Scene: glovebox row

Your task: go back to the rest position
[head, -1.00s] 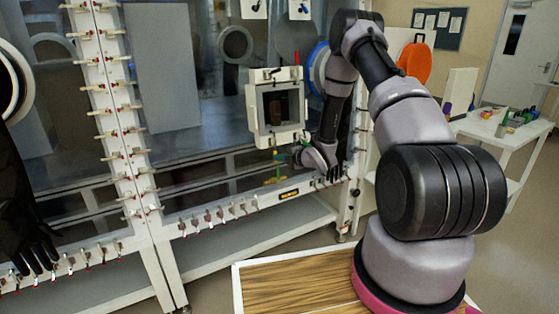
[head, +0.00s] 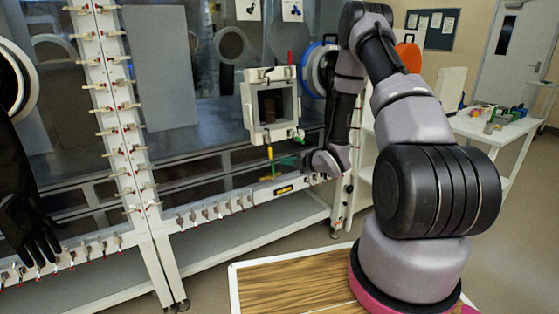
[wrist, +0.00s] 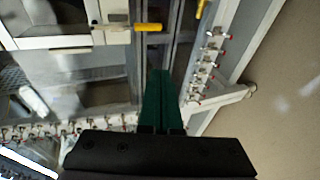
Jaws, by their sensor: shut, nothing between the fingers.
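My gripper (head: 284,161) is in the head view, in front of the glovebox, just below the white pass box (head: 248,113). Its green fingers are together, with nothing between them. In the wrist view the shut fingers (wrist: 158,75) point up the picture, apart from a yellow handle (wrist: 148,27). That view shows bare glovebox frame around the fingertips. My arm hides part of the glovebox's right end.
The glovebox front (head: 165,70) has rows of red-tipped clamps along its frame. A black glove (head: 35,230) hangs at the left. A dark brown object (head: 270,105) shows in the pass box opening. A white table (head: 500,132) with small items stands right; floor between is open.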

